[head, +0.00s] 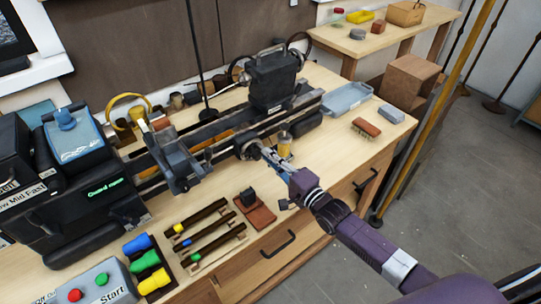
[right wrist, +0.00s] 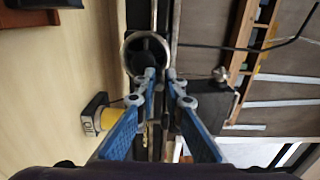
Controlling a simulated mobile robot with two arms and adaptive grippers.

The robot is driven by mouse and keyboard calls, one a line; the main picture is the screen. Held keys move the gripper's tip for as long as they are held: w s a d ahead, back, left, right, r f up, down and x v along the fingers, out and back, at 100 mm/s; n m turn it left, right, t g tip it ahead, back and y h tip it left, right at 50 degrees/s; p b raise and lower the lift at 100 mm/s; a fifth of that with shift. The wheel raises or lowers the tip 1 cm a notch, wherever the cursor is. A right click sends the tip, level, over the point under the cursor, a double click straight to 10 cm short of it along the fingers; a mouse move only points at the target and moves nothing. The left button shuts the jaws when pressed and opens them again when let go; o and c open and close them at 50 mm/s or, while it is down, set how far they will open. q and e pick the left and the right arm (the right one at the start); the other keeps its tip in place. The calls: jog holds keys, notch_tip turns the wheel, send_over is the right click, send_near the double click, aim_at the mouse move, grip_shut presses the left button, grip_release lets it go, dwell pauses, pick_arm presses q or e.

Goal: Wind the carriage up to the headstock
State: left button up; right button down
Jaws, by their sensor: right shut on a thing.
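The lathe's dark headstock (head: 72,185) stands at the left in the head view. The grey carriage (head: 178,165) sits on the bed just right of the headstock, with a visible gap. A round handwheel (head: 246,149) is on the front of the lathe, right of the carriage; its ring (right wrist: 128,52) also shows in the right wrist view. My right gripper (head: 264,153) reaches in from the lower right and is shut at the wheel's near side, apparently on its handle, which the fingers (right wrist: 164,76) mostly hide. My left gripper is not in view.
The dark tailstock (head: 272,80) stands on the bed at the right. A yellow-amber jar (head: 285,146) stands close to my right gripper. A brush (head: 366,128), a blue tray (head: 346,99) and dark bars on a rack (head: 212,232) lie on the bench. The control box (head: 92,285) is front left.

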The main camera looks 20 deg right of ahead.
jog(key=shift+a+r+p, duration=0.25)
jog(key=shift+r+p, duration=0.25)
jog(key=shift+r, duration=0.55)
jog(key=c, duration=2.7)
grip_release()
jog(key=shift+a+r, duration=0.1)
jog(key=shift+a, duration=0.15)
jog(key=shift+c, duration=0.2)
jog(key=shift+s+a+f, duration=0.2)
jog(key=shift+s+a, duration=0.05)
jog(key=shift+a, duration=0.2)
jog(key=shift+s+a+f, duration=0.2)
jog(key=shift+a, duration=0.25)
grip_shut()
jog(key=shift+s+a+f, duration=0.25)
jog(key=shift+a+f, duration=0.05)
jog(key=shift+a, duration=0.25)
jog(key=shift+d+f, duration=0.15)
jog(key=shift+f, duration=0.1)
